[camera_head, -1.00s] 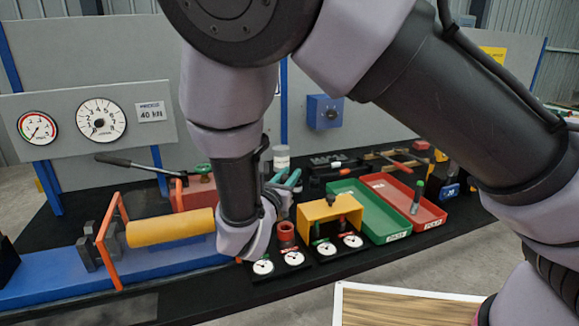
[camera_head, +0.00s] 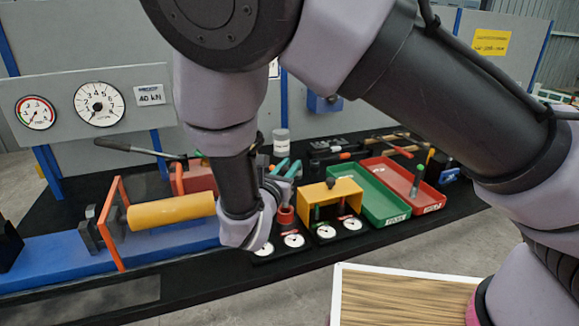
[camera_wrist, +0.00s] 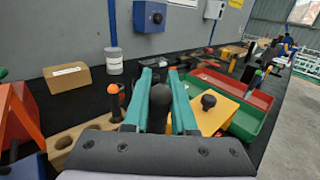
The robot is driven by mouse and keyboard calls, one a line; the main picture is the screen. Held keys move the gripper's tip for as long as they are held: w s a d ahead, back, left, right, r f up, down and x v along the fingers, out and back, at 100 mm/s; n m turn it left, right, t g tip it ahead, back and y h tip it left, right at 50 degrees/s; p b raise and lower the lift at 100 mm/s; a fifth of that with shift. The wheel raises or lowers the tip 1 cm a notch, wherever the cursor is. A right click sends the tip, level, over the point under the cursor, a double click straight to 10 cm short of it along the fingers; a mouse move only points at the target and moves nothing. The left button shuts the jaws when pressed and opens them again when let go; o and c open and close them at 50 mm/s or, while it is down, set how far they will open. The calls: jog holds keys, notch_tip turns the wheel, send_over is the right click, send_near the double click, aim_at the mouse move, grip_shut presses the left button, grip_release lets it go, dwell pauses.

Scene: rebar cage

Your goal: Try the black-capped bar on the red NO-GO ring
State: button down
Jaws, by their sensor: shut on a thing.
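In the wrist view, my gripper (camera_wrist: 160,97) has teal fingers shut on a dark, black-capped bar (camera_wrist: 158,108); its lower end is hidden. In the head view, my gripper (camera_head: 283,172) is partly hidden behind my own forearm, and I cannot make out the bar there. A red ring (camera_head: 287,215), apparently the NO-GO ring, stands on the black bench with white dials in front of it. My gripper is just above and behind it in the picture. I cannot tell whether the bar touches it. The wrist view does not show the ring clearly.
A yellow fixture (camera_head: 345,190) with a black knob stands right of the ring. Beyond it are a green tray (camera_head: 385,221) and a red tray (camera_head: 433,205) holding a green-capped bar. A yellow cylinder (camera_head: 170,218) lies to the left. An orange-capped bar (camera_wrist: 113,90) stands near my gripper.

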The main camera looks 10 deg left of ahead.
jog(key=shift+f, duration=0.35)
dwell(0.3)
jog(key=shift+f, duration=1.65)
jog(key=c, duration=0.6)
grip_release()
jog(key=shift+c, duration=0.2)
jog(key=s+a, duration=0.1)
jog(key=s, duration=0.9)
jog(key=shift+s+a, duration=0.3)
jog(key=shift+a, duration=0.1)
